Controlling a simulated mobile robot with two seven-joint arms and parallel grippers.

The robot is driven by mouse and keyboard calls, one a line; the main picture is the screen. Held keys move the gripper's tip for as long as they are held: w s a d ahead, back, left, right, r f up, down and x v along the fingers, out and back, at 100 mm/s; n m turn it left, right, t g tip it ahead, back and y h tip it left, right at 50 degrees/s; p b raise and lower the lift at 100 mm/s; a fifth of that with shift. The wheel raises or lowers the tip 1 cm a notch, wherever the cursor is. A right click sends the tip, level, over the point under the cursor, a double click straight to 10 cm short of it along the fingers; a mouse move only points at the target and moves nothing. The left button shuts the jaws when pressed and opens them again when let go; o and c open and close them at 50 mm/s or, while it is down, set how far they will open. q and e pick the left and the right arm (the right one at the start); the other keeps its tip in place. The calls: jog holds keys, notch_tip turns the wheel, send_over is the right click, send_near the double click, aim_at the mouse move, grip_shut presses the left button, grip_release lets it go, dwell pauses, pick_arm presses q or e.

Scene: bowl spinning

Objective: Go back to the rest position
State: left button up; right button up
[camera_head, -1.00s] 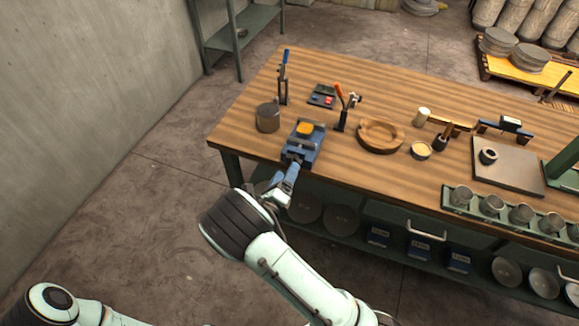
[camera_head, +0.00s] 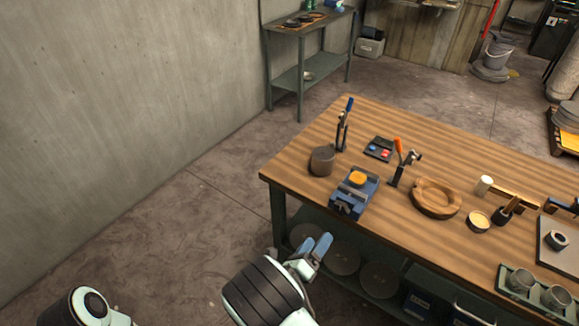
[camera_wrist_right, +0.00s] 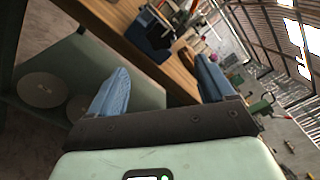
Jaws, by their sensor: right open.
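My right gripper (camera_head: 316,250) is open and empty, in front of the workbench's near left corner and apart from the bench. In the right wrist view its two blue fingers (camera_wrist_right: 163,92) stand wide apart with nothing between them. A pale part of my left arm shows at the lower left of the head view; the left gripper is out of the picture. The wooden workbench (camera_head: 310,140) fills the right side. The blue device with an orange top (camera_head: 352,194) sits at its front edge, and it also shows beyond the fingers in the right wrist view (camera_wrist_right: 150,38).
On the bench stand a dark grey cup (camera_head: 321,161), two upright levers, a button box (camera_head: 380,149) and a wooden bowl (camera_head: 434,198). A green shelf (camera_head: 310,75) stands behind. Discs lie on the bench's lower shelf. The floor to the left is clear.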

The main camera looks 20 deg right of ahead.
jog(key=s+d+f+m+g+y, duration=0.1)
jog(key=s+d+f+m+g, duration=0.35)
jog(key=s+f, duration=0.2)
jog(key=s+d+f+m+g+y, duration=0.1)
jog(key=s+d+f+m+g, duration=0.25)
jog(key=s+f+g, duration=0.35)
jog(key=s+a+f+m+g+y, duration=0.2)
jog(key=s+f+m+g+y, duration=0.2)
jog(key=s+f+m, duration=0.5)
jog(key=s+a+f+m+g+y, duration=0.1)
jog(key=s+a+f+m+y, duration=0.15)
jog(key=a+m+y, duration=0.3)
jog(key=s+a+f+m+y, duration=0.2)
jog(key=s+a+m+y, duration=0.25)
jog(key=m, duration=0.25)
jog(key=w+a+m+t+y, duration=0.1)
jog(key=w+m+t, duration=0.3)
jog(key=m, duration=0.7)
jog(key=shift+w+a+f+m, duration=0.3)
jog(key=shift+w+a, duration=0.25)
jog(key=shift+w, duration=0.25)
